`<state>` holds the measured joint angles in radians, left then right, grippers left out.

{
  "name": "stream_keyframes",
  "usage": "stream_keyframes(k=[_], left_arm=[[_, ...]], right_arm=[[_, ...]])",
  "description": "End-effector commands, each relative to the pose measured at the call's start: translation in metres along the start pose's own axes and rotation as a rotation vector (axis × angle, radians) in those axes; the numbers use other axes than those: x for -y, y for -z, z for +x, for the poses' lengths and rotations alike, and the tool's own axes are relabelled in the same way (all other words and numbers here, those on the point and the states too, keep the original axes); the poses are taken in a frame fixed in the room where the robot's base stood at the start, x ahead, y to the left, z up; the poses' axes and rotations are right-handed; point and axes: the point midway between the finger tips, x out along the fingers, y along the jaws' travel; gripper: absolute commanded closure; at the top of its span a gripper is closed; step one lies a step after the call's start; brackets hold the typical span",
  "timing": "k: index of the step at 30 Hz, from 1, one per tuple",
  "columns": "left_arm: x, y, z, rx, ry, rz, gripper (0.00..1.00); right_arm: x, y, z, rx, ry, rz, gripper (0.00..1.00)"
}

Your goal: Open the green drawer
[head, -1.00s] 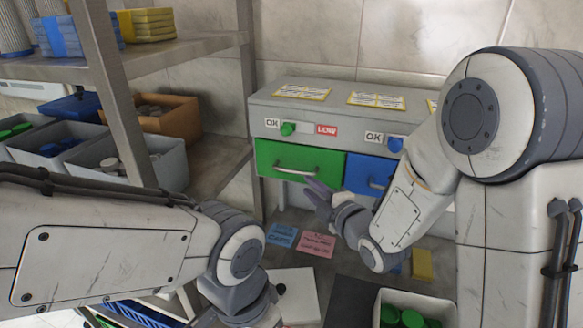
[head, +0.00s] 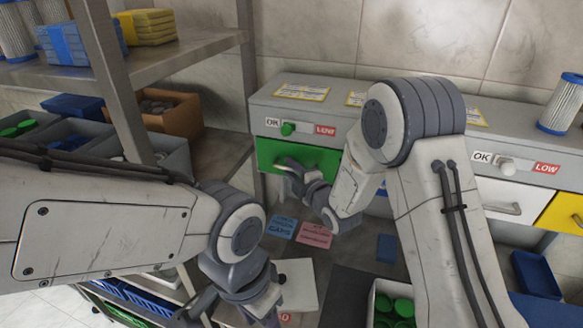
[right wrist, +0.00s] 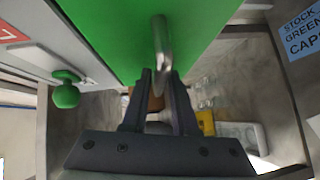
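The green drawer (head: 268,152) is in the upper left of the grey cabinet in the head view and looks closed. It fills the top of the right wrist view, with its metal bar handle (right wrist: 160,38) in the middle. My right gripper (head: 288,167) is at the drawer front and covers the handle in the head view. In the right wrist view its two fingertips (right wrist: 160,74) stand close on either side of the handle's near end. Whether they press on it is unclear. My left gripper (head: 262,310) is low in the head view, its fingertips not clearly visible.
A green knob (head: 288,128) sits above the drawer. A white drawer (head: 512,200) and a yellow drawer (head: 562,212) are to the right. Blue (head: 282,227) and pink (head: 314,235) notes lie below. A shelf post (head: 244,90) stands close left. A bin of green caps (head: 395,308) is in front.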

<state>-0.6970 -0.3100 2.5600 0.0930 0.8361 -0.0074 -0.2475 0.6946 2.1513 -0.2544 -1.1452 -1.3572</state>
Motion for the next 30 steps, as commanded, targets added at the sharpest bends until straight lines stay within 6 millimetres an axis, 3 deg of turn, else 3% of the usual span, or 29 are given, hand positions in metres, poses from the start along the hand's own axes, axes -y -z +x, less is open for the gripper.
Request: stream_keyframes(k=[2,4,30], left_arm=[[0.0,0.0,0.0002,0.0,0.0,0.0,0.5],[0.0,0.0,0.0002,0.0,0.0,0.0,0.5],[0.0,0.0,0.0002,0.0,0.0,0.0,0.5]], right_arm=[[0.0,0.0001,-0.0001,0.0,0.0,0.0,0.73],[0.0,0.0,-0.0002,0.0,0.0,0.0,1.0],[0.0004,0.0001,-0.0006,0.0,0.002,0.0,1.0]])
